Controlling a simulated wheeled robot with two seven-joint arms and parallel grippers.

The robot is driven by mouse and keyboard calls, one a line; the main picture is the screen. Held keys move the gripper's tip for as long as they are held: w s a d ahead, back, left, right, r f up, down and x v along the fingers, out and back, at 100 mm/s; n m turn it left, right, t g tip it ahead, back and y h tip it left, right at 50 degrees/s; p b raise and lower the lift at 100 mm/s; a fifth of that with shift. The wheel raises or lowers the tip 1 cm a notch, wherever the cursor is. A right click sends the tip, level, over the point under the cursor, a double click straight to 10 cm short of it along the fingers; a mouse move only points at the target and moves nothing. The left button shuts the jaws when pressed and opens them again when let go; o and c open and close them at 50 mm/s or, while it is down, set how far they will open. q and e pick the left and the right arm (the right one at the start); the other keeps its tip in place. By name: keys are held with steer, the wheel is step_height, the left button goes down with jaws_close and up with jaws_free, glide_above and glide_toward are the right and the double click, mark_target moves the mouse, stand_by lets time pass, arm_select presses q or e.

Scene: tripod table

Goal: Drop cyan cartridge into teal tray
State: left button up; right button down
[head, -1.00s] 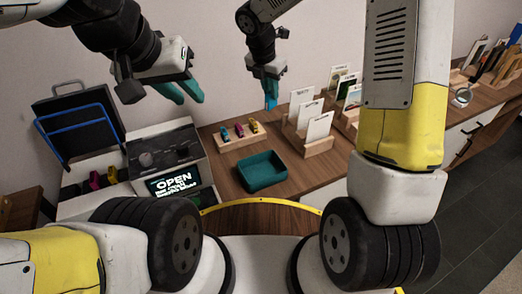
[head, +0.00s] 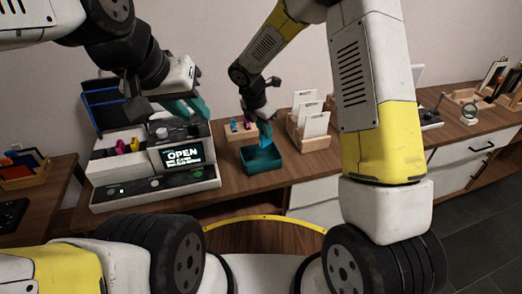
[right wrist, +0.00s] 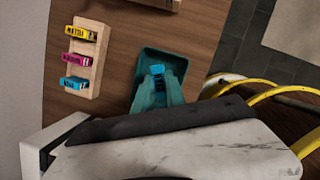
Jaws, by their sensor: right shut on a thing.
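The cyan cartridge (right wrist: 157,69) shows between the teal fingertips of my right gripper (right wrist: 158,88) in the right wrist view. That gripper is shut on it. In the head view my right gripper (head: 265,134) hangs point down over the teal tray (head: 262,167), with the cartridge mostly hidden by the fingers. In the right wrist view the tray (right wrist: 145,60) lies below the cartridge, and no cartridge is seen on its bare visible floor. My left gripper (head: 192,107) is open and empty, above the machine at the left.
A wooden rack (right wrist: 83,60) beside the tray holds yellow, magenta and cyan cartridges. A machine (head: 165,165) with a lit OPEN screen stands left of the tray. A wooden card holder (head: 310,135) stands to the right. Bare counter lies in front of the tray.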

mark_target(264, 144)
steer(key=shift+f, duration=3)
steer(key=c, duration=1.3)
jaws_free()
steer(key=shift+v, duration=3.95)
steer(key=shift+s, duration=0.1)
